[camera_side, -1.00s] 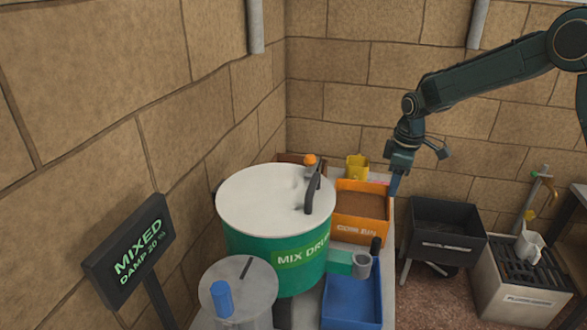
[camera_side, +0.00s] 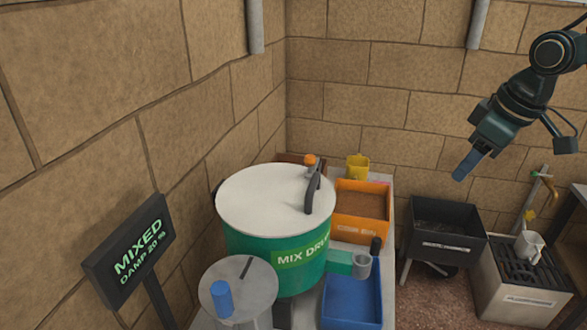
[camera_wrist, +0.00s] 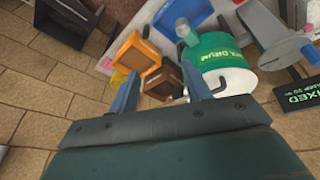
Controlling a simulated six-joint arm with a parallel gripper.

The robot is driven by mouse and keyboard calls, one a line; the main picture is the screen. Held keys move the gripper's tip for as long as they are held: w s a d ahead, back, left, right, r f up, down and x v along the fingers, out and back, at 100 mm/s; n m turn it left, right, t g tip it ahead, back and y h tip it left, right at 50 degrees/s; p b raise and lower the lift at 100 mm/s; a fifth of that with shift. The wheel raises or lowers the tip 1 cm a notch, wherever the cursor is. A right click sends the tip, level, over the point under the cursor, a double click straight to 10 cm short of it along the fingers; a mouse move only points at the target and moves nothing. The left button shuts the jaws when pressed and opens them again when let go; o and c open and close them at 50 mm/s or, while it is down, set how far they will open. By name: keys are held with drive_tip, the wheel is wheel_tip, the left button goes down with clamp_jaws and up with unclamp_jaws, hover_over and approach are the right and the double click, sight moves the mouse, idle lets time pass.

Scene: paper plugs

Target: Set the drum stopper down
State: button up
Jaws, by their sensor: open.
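The green mix drum (camera_side: 258,248) stands on the bench under a white lid (camera_side: 262,196) with a dark upright handle. It also shows in the wrist view (camera_wrist: 222,46). A small orange-topped piece (camera_side: 310,160) is at the lid's far edge. A green outlet with a grey ring-shaped end (camera_side: 362,258) sticks out at the drum's right, beside a small black upright piece (camera_side: 375,246). I cannot tell which piece is the drum stopper.
An orange bin (camera_side: 361,232) and a blue tray (camera_side: 352,305) are right of the drum. A grey round-topped vessel with a blue cylinder (camera_side: 222,298) stands in front. A dark hopper (camera_side: 443,240) and a slatted box holding a white jug (camera_side: 528,247) stand farther right.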

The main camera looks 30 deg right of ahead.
drive_tip(key=s+a+m+t, duration=0.1)
drive_tip(key=s+m, duration=0.1)
drive_tip(key=s, duration=1.1)
drive_tip(key=shift+a+m+t, duration=0.3)
drive_tip(key=shift+m+t, duration=0.1)
